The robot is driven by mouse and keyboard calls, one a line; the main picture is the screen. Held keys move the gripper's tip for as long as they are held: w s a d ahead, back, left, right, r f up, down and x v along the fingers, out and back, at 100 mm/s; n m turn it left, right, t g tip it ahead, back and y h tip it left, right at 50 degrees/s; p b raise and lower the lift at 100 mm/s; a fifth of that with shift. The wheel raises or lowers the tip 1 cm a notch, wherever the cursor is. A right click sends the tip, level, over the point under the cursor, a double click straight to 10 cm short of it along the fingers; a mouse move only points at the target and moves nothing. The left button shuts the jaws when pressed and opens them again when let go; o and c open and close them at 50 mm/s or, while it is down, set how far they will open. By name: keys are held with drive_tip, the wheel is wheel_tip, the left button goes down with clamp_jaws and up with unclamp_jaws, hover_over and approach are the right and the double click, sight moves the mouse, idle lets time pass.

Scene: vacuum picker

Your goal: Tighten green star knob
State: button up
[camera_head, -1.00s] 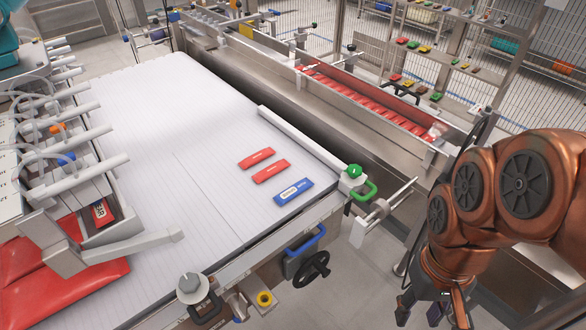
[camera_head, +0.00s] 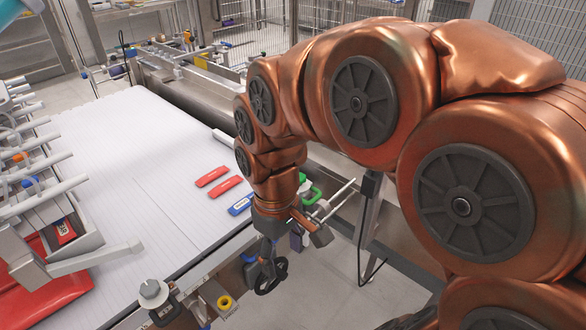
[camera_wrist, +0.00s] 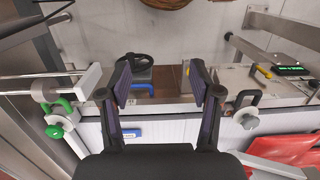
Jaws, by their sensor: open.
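The green star knob (camera_head: 302,177) shows at the conveyor's right corner in the head view, partly hidden behind my arm. In the wrist view the green star knob (camera_wrist: 54,131) is at the lower left, beside a green handle (camera_wrist: 63,107). My gripper (camera_wrist: 160,85) is open and empty, its dark fingers spread well apart. It is to the right of the knob in the wrist view and does not touch it. In the head view my gripper (camera_head: 280,245) hangs just off the conveyor's front edge, below and left of the knob.
A black handwheel (camera_head: 270,276) and a blue handle (camera_wrist: 140,86) are close to my gripper. A grey star knob (camera_head: 151,290) stands at the conveyor's front. Red packs (camera_head: 225,186) and a blue pack (camera_head: 240,204) lie on the white belt (camera_head: 130,150). Metal rods project near the green handle.

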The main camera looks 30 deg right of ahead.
drive_tip(key=w+d+r+n+p, duration=0.1)
drive_tip(key=w+d+n, duration=0.1)
drive_tip(key=w+d, duration=0.4)
drive_tip(key=w+d+r+n+t+p, duration=0.1)
drive_tip(key=w+d, duration=0.5)
drive_tip(key=w, duration=0.2)
drive_tip(key=w+d+n+p, duration=0.1)
drive_tip(key=w+d+n, duration=0.1)
drive_tip(key=w+d, duration=0.4)
drive_tip(key=shift+w+d+r+n+p, duration=0.3)
drive_tip(key=shift+w+r+p, duration=0.1)
drive_tip(key=shift+w, duration=0.3)
drive_tip(key=shift+w+d+f, duration=0.1)
drive_tip(key=shift+d, duration=0.2)
drive_tip(key=shift+d+f, duration=0.1)
drive_tip(key=shift+f, duration=0.1)
drive_tip(key=shift+f+p, duration=1.35)
drive_tip(key=shift+f, duration=2.35)
drive_tip(key=c, duration=1.1)
